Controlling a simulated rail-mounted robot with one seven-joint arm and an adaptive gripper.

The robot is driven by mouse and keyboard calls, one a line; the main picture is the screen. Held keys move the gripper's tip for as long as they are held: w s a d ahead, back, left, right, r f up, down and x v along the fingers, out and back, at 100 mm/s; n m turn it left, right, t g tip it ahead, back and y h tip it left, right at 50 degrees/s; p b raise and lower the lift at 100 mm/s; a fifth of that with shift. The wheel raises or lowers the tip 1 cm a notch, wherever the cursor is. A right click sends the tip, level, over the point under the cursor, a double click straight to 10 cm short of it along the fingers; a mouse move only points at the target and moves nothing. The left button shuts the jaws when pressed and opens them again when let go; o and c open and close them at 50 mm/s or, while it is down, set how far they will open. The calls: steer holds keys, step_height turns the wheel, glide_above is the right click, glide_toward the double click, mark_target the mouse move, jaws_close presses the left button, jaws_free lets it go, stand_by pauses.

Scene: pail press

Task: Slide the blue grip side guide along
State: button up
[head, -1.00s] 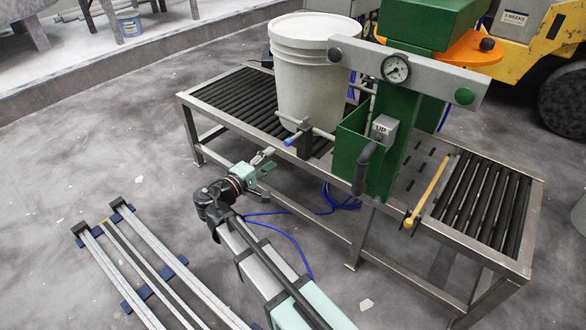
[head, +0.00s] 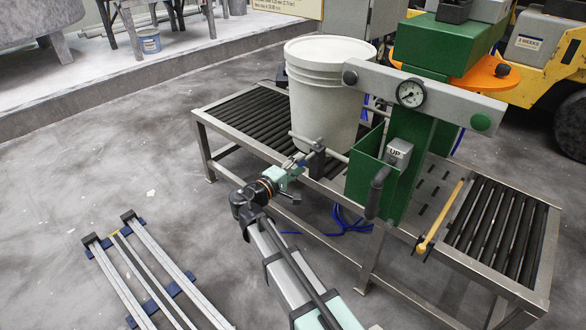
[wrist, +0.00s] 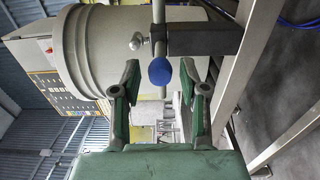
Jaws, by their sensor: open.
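The blue grip (wrist: 160,71) is a rounded knob on the end of a metal rod of the side guide. In the wrist view it sits between my fingertips, near their ends, with gaps on both sides. My gripper (wrist: 163,84) is open, with green fingers. In the head view my gripper (head: 288,172) is at the guide's dark bracket (head: 317,160), on the table's near edge, and mostly hides the blue grip. The white lidded pail (head: 322,95) stands upright on the rollers behind the guide; the guide's bar runs in front of it.
The green press column and box (head: 366,165) with an UP lever stand right of the guide. A yellow-handled bar (head: 440,217) lies near the right-hand rollers (head: 500,225).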

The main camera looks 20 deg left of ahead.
jaws_close()
steer(key=shift+w, duration=0.1)
steer(key=shift+x, duration=2.5)
steer(key=shift+o, duration=1.2)
jaws_free()
steer(key=shift+w+d, duration=0.1)
